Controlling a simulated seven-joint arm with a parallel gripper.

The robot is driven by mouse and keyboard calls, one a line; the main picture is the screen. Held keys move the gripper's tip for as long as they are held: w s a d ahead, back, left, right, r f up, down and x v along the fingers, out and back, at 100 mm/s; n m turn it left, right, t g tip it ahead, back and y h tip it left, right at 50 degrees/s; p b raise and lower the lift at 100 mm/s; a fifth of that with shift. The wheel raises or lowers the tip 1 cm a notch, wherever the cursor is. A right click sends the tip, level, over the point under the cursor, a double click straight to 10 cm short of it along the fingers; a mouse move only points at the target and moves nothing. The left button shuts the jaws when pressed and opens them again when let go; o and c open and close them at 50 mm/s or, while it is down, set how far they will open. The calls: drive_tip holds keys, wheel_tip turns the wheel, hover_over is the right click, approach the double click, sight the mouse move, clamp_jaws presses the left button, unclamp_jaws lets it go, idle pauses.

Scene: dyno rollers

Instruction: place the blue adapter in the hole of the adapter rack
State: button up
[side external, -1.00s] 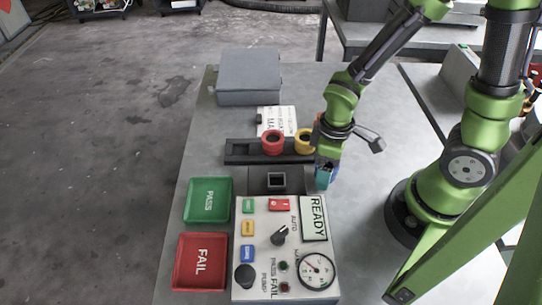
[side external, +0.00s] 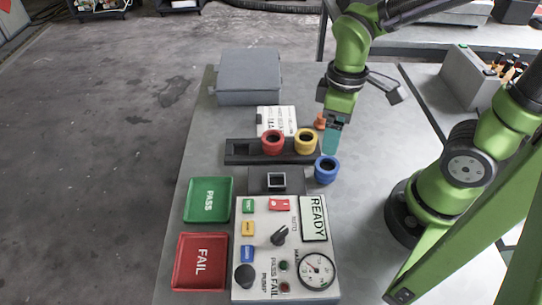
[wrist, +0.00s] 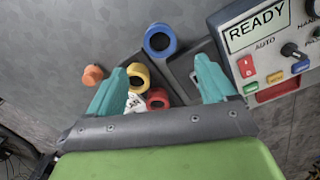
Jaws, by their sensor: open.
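The blue adapter (side external: 326,169), a ring with a dark centre, sits on the table right of the small dark block with a square socket, clear of the rack. The adapter rack (side external: 242,152) is a long dark bar holding a red adapter (side external: 273,142) and a yellow adapter (side external: 306,141). My gripper (side external: 331,140) is above the table just behind the blue adapter, empty. In the wrist view its teal fingers (wrist: 160,88) are spread wide, and the blue adapter (wrist: 160,41) lies beyond them near the top. The rack's hole cannot be made out clearly.
A control panel (side external: 262,265) stands in front, with the dark socket block (side external: 258,178) behind it. Green PASS (side external: 209,188) and red FAIL (side external: 201,283) trays are at left. A grey box (side external: 249,77) is at the back. An orange object (side external: 320,121) stands behind the rack.

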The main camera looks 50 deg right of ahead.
drive_tip(key=shift+r, duration=0.4)
drive_tip(key=r+m+t, duration=0.2)
drive_tip(key=r, duration=0.1)
drive_tip(key=d+r+m+t+y, duration=0.1)
drive_tip(key=r+m+t, duration=0.1)
drive_tip(key=r+m, duration=0.1)
drive_tip(key=w+d+r+m+t+y, duration=0.1)
drive_tip(key=r+m+t, duration=0.1)
drive_tip(key=r+m, duration=0.1)
drive_tip(key=shift+d+r+t, duration=0.15)
drive_tip(key=shift+r+t, duration=0.2)
drive_tip(key=shift+t, duration=0.05)
drive_tip(key=shift+c, duration=0.5)
drive_tip(key=shift+d+r+m+t, duration=0.1)
drive_tip(key=shift+r+m+t, duration=0.2)
drive_tip(key=shift+m, duration=0.1)
drive_tip(key=shift+c, duration=0.8)
